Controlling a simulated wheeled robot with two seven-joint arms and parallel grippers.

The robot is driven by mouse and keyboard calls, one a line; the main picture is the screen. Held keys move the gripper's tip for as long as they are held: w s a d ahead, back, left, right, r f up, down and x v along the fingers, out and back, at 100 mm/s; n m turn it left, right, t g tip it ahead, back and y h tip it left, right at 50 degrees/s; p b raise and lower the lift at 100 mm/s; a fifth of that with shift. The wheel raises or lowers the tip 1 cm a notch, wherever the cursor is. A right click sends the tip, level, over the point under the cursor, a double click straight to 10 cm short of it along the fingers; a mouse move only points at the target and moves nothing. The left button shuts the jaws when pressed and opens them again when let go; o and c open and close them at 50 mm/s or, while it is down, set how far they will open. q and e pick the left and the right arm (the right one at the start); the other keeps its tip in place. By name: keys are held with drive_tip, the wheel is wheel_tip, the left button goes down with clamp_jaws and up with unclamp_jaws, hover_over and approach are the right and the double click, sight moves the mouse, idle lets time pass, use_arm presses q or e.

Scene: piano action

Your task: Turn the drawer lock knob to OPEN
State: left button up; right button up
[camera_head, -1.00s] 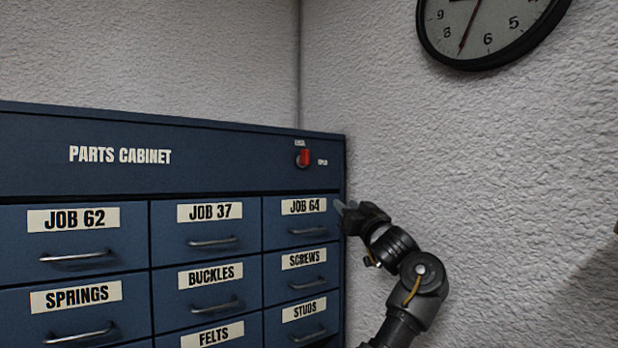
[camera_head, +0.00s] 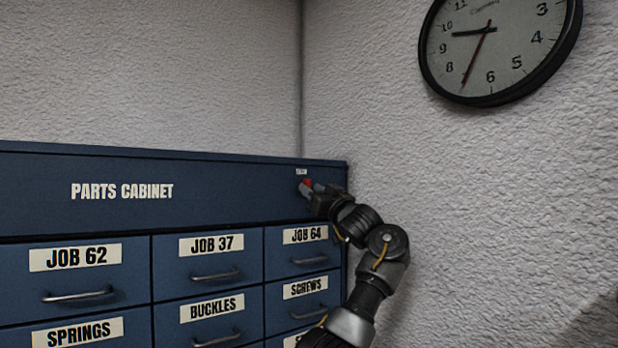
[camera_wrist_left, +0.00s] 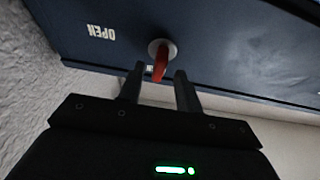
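The red lock knob (camera_head: 306,183) is at the upper right of the blue parts cabinet (camera_head: 230,188), partly hidden by my gripper. In the left wrist view the red knob (camera_wrist_left: 160,62) sits on a round grey base, its handle pointing toward a small, partly hidden label. The OPEN label (camera_wrist_left: 103,32) lies off to one side of the knob, upside down in this view. My left gripper (camera_head: 312,190) is at the knob. In the left wrist view its two fingers (camera_wrist_left: 158,76) are apart, with the knob's handle between their tips; contact cannot be told. My right gripper is out of view.
Labelled drawers with bar handles (camera_head: 215,275) fill the cabinet front below the knob. A textured wall stands close to the cabinet's right side, with a round clock (camera_head: 497,50) high on it.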

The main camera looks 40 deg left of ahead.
use_arm(q)
drive_tip(key=shift+p+x, duration=0.4)
drive_tip(key=shift+x, duration=0.45)
drive_tip(key=shift+w+a+r, duration=0.1)
clamp_jaws()
